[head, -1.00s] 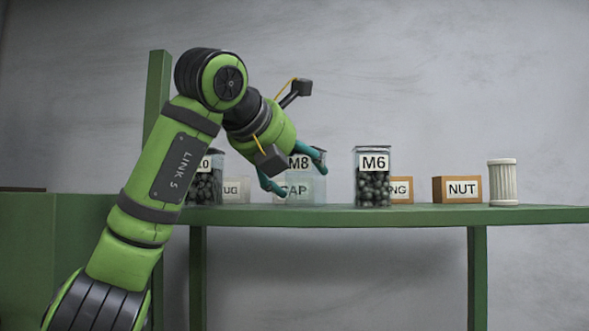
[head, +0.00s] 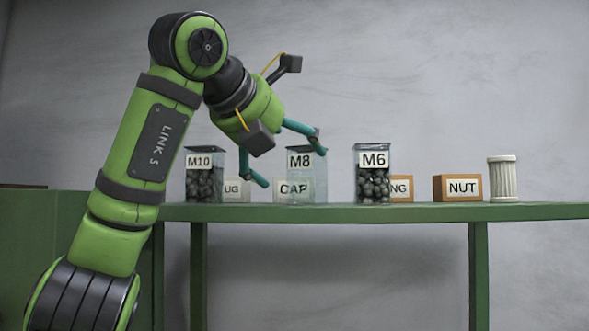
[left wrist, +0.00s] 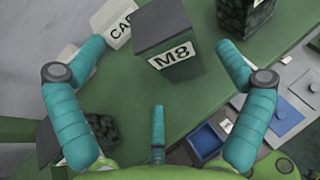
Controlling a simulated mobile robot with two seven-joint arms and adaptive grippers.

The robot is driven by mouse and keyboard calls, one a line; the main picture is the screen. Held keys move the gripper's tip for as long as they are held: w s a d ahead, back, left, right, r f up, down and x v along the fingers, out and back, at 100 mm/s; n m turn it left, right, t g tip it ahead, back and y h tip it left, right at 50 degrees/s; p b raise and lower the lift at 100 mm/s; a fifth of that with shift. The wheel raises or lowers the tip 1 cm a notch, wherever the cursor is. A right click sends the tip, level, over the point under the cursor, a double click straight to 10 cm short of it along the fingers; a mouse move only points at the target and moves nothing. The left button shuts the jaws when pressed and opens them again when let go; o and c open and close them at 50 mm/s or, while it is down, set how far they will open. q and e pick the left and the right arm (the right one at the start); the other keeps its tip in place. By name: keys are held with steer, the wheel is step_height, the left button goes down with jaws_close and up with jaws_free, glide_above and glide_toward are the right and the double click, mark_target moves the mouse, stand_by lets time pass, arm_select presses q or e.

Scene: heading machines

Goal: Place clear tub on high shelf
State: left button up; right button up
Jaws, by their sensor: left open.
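The clear tub labelled M8 (head: 307,182) stands upright on the green shelf (head: 400,213), between the M10 and M6 tubs. It looks empty, and the CAP label shows through or beside its lower part. In the left wrist view the M8 tub (left wrist: 168,42) stands ahead of my fingers with its dark top and label showing. My left gripper (head: 290,161) is open and empty, up and to the left of the tub. Its fingers (left wrist: 160,50) are spread wide in the left wrist view, apart from the tub. My right gripper is not in view.
The M10 tub (head: 204,185) and M6 tub (head: 373,187) hold dark balls. Boxes marked CAP (left wrist: 116,22) and NUT (head: 458,188) and a white ribbed cylinder (head: 502,180) share the shelf. Trays with blue parts (left wrist: 206,140) lie lower at the right of the wrist view.

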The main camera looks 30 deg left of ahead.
arm_select(q)
steer(key=v, duration=0.8)
steer(key=shift+b, duration=0.45)
